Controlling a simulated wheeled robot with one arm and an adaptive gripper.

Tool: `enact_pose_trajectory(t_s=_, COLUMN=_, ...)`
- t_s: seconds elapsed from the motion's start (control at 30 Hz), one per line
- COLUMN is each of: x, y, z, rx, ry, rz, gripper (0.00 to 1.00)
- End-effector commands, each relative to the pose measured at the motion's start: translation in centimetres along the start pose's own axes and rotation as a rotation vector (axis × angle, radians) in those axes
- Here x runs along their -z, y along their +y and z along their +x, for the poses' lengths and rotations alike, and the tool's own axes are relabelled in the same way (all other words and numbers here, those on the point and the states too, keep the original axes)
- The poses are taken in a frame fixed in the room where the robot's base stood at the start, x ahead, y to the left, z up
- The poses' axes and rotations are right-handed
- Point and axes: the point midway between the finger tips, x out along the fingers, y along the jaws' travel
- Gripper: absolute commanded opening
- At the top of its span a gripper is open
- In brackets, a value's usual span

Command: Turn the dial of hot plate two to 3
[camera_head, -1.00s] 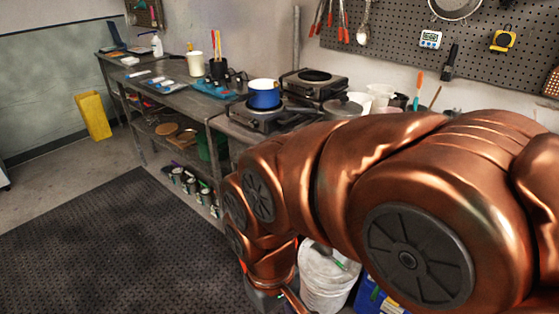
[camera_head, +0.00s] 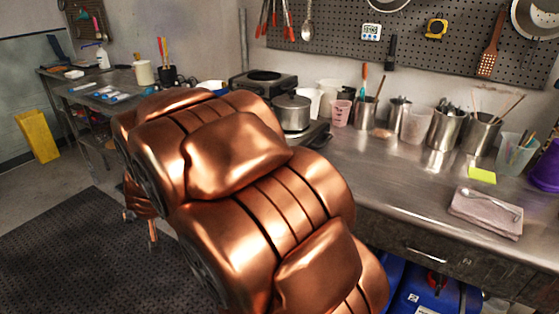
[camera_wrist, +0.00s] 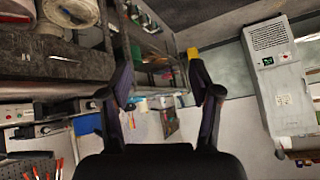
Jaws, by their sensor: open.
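A black hot plate (camera_head: 262,82) with a bare burner stands at the back of the steel bench. A steel lidded pot (camera_head: 290,112) stands in front of it, and a dark edge below the pot may belong to another hot plate. I cannot read any dial or number, so I cannot tell which plate is number two. My gripper (camera_wrist: 160,78) is open and empty in the wrist view, with nothing between its fingers. In the head view my arm hides it.
Cups and steel tool pots (camera_head: 444,129) line the bench by the wall. A folded cloth (camera_head: 486,214) with a spoon lies at the right. A blue container (camera_head: 425,290) is under the bench. The dark floor mat (camera_head: 60,245) is clear. A pale wall cabinet (camera_wrist: 278,85) shows in the wrist view.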

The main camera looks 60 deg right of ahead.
Motion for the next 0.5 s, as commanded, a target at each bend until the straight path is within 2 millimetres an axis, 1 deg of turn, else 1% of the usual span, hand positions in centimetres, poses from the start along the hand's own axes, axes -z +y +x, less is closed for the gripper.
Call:
enact_pose_trajectory(t_s=0.03, x=1.2, y=2.0, z=2.1, rx=-0.045, ry=0.057, rz=0.032, gripper=0.63)
enact_pose_trajectory(t_s=0.07, x=2.4, y=3.2, z=2.8, rx=-0.074, ry=0.1, rz=0.048, gripper=0.63)
enact_pose_trajectory(t_s=0.1, x=3.7, y=4.9, z=3.7, rx=-0.114, ry=0.153, rz=0.07, gripper=0.63)
enact_pose_trajectory(t_s=0.17, x=5.5, y=7.6, z=4.9, rx=-0.183, ry=0.228, rz=0.098, gripper=0.63)
enact_pose_trajectory(t_s=0.2, x=6.5, y=9.6, z=5.5, rx=-0.233, ry=0.276, rz=0.115, gripper=0.63)
enact_pose_trajectory(t_s=0.27, x=7.7, y=12.8, z=6.3, rx=-0.314, ry=0.346, rz=0.139, gripper=0.63)
enact_pose_trajectory(t_s=0.3, x=8.3, y=15.1, z=6.7, rx=-0.373, ry=0.386, rz=0.152, gripper=0.63)
enact_pose_trajectory(t_s=0.33, x=8.8, y=16.8, z=6.8, rx=-0.419, ry=0.419, rz=0.161, gripper=0.63)
enact_pose_trajectory(t_s=0.37, x=9.1, y=18.4, z=6.8, rx=-0.466, ry=0.45, rz=0.168, gripper=0.63)
enact_pose_trajectory(t_s=0.4, x=9.3, y=20.8, z=6.9, rx=-0.531, ry=0.485, rz=0.178, gripper=0.63)
enact_pose_trajectory(t_s=0.43, x=9.5, y=22.5, z=6.8, rx=-0.584, ry=0.514, rz=0.181, gripper=0.63)
enact_pose_trajectory(t_s=0.47, x=9.6, y=24.1, z=6.6, rx=-0.634, ry=0.539, rz=0.186, gripper=0.63)
enact_pose_trajectory(t_s=0.5, x=9.5, y=26.3, z=6.2, rx=-0.704, ry=0.571, rz=0.19, gripper=0.63)
